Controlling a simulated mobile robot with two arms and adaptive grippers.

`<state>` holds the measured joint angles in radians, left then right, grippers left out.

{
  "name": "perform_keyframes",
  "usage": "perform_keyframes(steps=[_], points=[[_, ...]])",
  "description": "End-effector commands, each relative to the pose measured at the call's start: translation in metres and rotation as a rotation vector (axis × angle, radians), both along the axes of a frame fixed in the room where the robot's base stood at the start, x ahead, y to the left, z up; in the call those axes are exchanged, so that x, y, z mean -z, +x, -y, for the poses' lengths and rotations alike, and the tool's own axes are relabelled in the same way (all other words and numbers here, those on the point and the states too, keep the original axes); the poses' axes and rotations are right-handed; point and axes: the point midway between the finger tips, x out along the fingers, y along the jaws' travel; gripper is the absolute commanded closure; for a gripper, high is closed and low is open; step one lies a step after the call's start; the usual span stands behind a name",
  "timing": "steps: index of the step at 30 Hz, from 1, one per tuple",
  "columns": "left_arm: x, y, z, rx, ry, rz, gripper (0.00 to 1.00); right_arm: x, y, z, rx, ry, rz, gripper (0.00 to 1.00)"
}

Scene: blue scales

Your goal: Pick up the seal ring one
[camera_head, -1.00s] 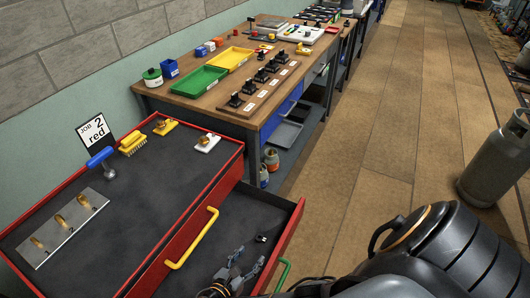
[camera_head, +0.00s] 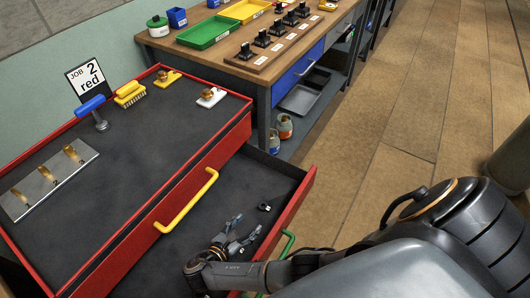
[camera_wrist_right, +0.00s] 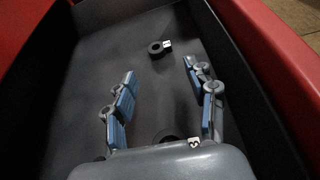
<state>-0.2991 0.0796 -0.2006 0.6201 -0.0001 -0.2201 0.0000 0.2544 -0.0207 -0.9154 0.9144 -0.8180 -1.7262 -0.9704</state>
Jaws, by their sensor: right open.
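A small black ring with a white tag (camera_wrist_right: 155,49) lies on the dark drawer floor in the right wrist view, beyond my fingertips. Its tag is too small to read surely. It also shows in the head view (camera_head: 264,207). A second dark ring (camera_wrist_right: 166,134), with a tag reading 3, lies nearer my palm and is partly hidden by my gripper body. My right gripper (camera_head: 247,226) is inside the open drawer, its fingers spread and empty. In the right wrist view the gripper (camera_wrist_right: 160,72) points toward the first ring, apart from it. My left gripper is not in view.
The open red drawer (camera_head: 292,213) has raised walls around the gripper. A wooden workbench (camera_head: 230,65) stands behind.

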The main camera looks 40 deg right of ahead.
Motion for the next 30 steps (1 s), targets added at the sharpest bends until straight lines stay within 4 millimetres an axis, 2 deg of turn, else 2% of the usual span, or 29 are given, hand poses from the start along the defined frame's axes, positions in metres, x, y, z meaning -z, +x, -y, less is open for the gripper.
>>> perform_keyframes(steps=[3,13,21,30], points=[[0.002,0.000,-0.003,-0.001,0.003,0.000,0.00,0.009,0.008,0.021,0.001,-0.002,0.000,0.44],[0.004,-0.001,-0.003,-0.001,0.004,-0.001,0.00,0.021,0.018,0.047,0.000,-0.001,0.000,0.44],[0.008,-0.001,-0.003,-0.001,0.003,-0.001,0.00,0.038,0.029,0.079,0.000,-0.001,0.000,0.44],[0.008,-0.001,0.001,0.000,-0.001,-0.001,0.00,0.040,0.031,0.084,-0.001,0.002,-0.001,0.44]])
